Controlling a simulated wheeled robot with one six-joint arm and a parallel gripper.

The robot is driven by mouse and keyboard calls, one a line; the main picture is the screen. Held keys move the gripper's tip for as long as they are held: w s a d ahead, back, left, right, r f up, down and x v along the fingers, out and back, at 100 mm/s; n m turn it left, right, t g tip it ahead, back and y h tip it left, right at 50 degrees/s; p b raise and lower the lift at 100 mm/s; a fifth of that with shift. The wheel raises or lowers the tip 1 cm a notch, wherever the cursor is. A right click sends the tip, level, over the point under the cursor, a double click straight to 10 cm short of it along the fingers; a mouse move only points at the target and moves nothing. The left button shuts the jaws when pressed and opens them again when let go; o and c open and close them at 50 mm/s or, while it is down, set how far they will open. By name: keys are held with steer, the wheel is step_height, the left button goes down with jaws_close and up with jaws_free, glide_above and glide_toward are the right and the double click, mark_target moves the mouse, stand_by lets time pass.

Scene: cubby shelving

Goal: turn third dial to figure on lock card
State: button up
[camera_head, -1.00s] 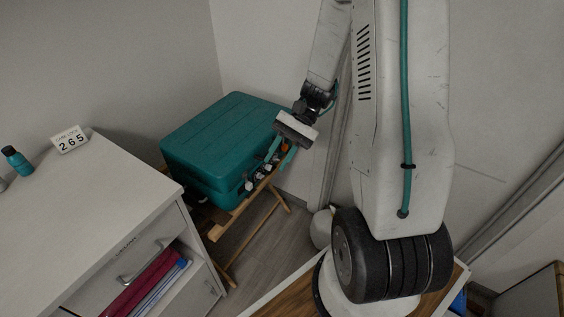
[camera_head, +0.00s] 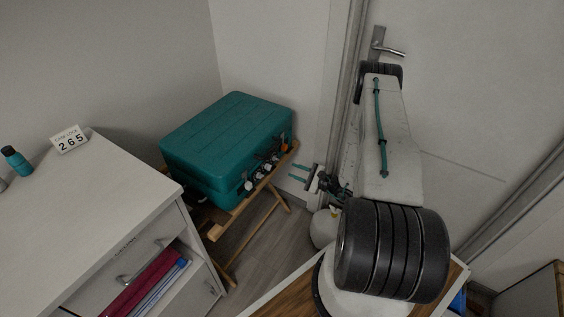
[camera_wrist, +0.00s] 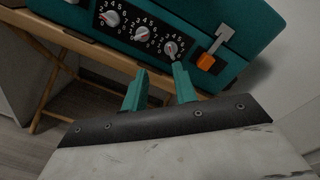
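The teal case (camera_head: 225,140) stands closed, its front panel facing my gripper. Its panel carries a row of white dials with numbers around them. In the wrist view these are a left dial (camera_wrist: 111,18), a middle dial (camera_wrist: 141,34) and a right, third dial (camera_wrist: 170,49). Their exact settings are too small to read surely. The lock card (camera_head: 69,139) stands on the white cabinet and reads 265. My gripper (camera_wrist: 160,88) is open and empty, its teal fingers apart below the right dial. In the head view my gripper (camera_head: 299,174) is right of the case, clear of it.
The case rests on a wooden folding stand (camera_head: 232,222). An orange-tipped latch (camera_wrist: 206,61) sits just right of the third dial. The white cabinet (camera_head: 90,190) with a teal bottle (camera_head: 17,160) is at left. Open floor lies before the stand; walls are close behind.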

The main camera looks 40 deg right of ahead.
mark_target(276, 159)
steer(key=d+x, duration=0.1)
steer(key=x, duration=0.7)
steer(key=shift+w+d+r+t+h, duration=0.25)
steer(key=shift+d+r+t+h, duration=0.05)
steer(key=shift+h, duration=0.1)
jaws_close()
